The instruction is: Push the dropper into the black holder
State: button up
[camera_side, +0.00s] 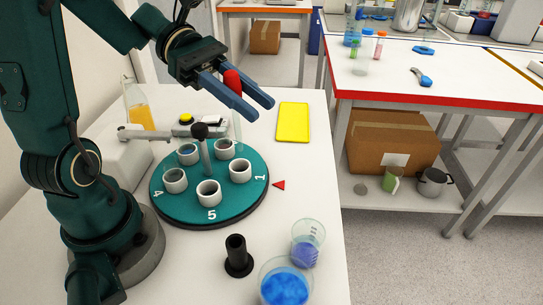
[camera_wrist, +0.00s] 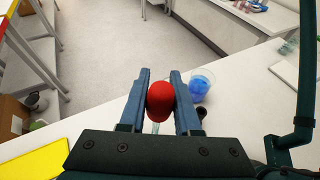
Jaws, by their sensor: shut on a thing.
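The dropper has a red bulb (camera_side: 232,80) and a clear glass tube (camera_side: 238,128) hanging down. My gripper (camera_side: 259,108) is shut on the bulb, above the far side of the turntable. In the wrist view the red bulb (camera_wrist: 161,101) sits between the two blue fingers of my gripper (camera_wrist: 160,76); the tube is mostly hidden under it. The black holder (camera_side: 238,257) stands upright on the table at the front, apart from the dropper. It partly shows in the wrist view (camera_wrist: 202,112), beside the right finger.
A green turntable (camera_side: 213,217) carries several white cups and a central black-knobbed post (camera_side: 199,131). Two beakers of blue liquid, one (camera_side: 286,284) in front and one (camera_side: 308,243) behind, stand right of the holder. A yellow tray (camera_side: 293,122) and orange-filled flask (camera_side: 139,112) stand farther back.

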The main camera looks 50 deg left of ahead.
jog(key=s+d+m+g+y, duration=0.2)
jog(key=s+d+m+g, duration=0.8)
jog(key=s+g, duration=0.1)
jog(key=shift+d+f, duration=0.15)
jog(key=shift+f, duration=2.15)
notch_tip(320, 180, down, 7)
dwell(2.0)
jog(key=shift+f, duration=0.1)
jog(key=o, duration=0.9)
jog(key=shift+w, duration=0.1)
